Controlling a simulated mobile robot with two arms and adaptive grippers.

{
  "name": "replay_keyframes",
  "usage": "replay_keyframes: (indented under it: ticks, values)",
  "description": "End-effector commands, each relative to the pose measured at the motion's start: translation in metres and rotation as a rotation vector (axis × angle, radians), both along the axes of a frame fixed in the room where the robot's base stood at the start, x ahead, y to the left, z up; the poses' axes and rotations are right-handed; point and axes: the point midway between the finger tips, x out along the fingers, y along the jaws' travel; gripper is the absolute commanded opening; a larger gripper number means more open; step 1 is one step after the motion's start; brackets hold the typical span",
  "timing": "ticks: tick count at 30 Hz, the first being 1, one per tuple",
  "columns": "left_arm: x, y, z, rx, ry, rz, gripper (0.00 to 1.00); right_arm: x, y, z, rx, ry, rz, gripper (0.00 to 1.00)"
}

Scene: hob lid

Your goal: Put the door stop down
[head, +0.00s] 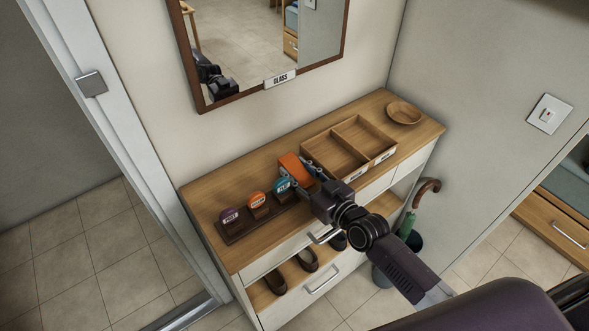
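The orange door stop (290,164) is a wedge-like block above the wooden cabinet top, just left of the divided wooden tray. My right gripper (302,173) reaches in from the lower right. Its two fingers lie on either side of the near end of the door stop and appear closed on it. The fingers hide part of that end, and I cannot tell whether its underside touches the cabinet top. My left gripper is not in view.
A dark rack (236,233) with several round-topped labelled tags stands left of the door stop. The divided tray (333,158) is close on the right, with a wooden bowl (404,112) beyond. A mirror (200,104) hangs behind.

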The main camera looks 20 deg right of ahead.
Motion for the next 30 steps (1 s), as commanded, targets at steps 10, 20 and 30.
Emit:
replay_keyframes:
  ticks: [10,20,30]
  values:
    - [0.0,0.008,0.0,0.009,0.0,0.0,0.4,0.0,0.0,0.001,0.0,-0.001,0.0,0.05]
    - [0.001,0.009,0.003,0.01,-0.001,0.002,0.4,0.0,0.0,0.031,0.003,-0.005,-0.001,0.05]
    - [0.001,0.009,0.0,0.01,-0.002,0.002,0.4,0.0,0.0,0.116,0.002,-0.01,0.0,0.05]
